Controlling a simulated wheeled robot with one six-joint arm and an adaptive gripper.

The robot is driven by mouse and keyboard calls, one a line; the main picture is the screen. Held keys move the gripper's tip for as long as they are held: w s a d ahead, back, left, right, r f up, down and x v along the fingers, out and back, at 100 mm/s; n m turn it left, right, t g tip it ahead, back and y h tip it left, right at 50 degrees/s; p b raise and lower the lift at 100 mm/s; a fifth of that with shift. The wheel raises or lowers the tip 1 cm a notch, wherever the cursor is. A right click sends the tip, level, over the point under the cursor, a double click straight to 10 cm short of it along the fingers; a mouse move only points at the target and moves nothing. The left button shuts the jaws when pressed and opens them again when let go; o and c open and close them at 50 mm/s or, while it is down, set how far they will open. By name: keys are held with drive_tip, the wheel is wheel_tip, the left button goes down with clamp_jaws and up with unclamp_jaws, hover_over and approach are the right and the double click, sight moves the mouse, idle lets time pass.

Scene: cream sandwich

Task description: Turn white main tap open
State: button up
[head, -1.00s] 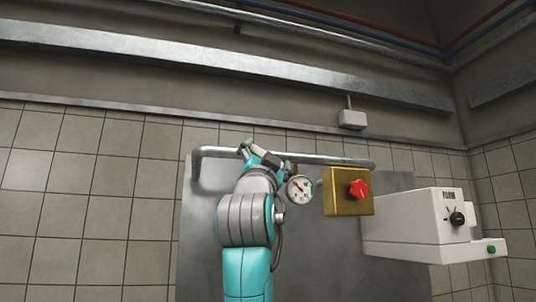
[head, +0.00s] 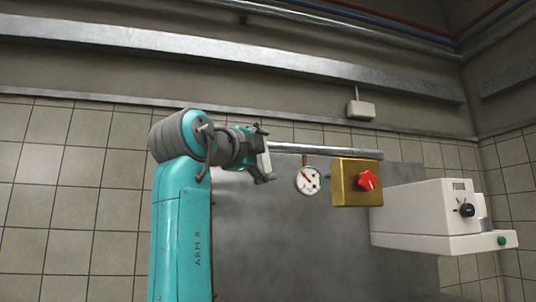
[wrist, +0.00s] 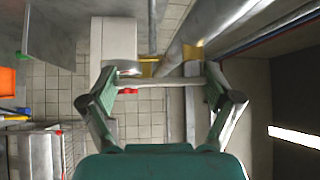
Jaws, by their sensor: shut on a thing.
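A pale bar, which looks like the white tap handle (wrist: 160,82), spans between my fingertips in the wrist view. My gripper (wrist: 162,80) is shut on it, with a finger at each end. In the head view my gripper (head: 262,158) is seen from the side at the left part of the grey pipe (head: 335,150), with a whitish piece (head: 264,162) at its fingers. The tap's body and the pipe's left end are hidden behind my arm.
A round gauge (head: 308,180) hangs under the pipe, close right of my gripper. A brass block (head: 345,184) with a red star knob (head: 367,181) and a white machine (head: 420,214) stand further right. Tiled wall lies to the left.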

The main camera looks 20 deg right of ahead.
drive_tip(key=shift+a+m+g+y, duration=0.3)
drive_tip(key=shift+m+g+y, duration=0.2)
drive_tip(key=shift+m, duration=0.3)
drive_tip(key=o, duration=1.4)
drive_tip(key=v, duration=1.2)
